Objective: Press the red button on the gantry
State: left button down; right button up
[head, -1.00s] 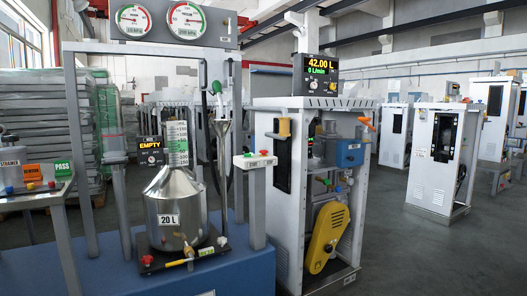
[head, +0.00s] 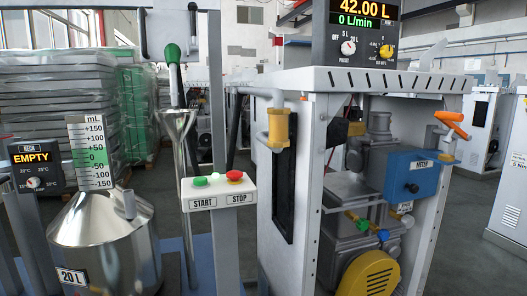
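A red button (head: 235,176) sits on top of a white control box (head: 218,191) at the middle of the head view, above the label STOP. A green button (head: 200,181) is to its left, above START, with a small pale piece between them. The box is mounted on a grey post of the gantry (head: 205,60), between a metal can and a white dispenser frame. Neither of my grippers is in the head view, and nothing touches the red button.
A steel can (head: 105,240) marked 20 L stands at left beside a display reading EMPTY (head: 35,160). The dispenser cabinet (head: 290,80) with a blue meter (head: 415,175) stands close at right. Grey floor shows farther right.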

aim_at(234, 176)
jog(key=i+l+u, duration=0.2)
jog(key=i+l, duration=0.85)
jog(key=l, duration=0.15)
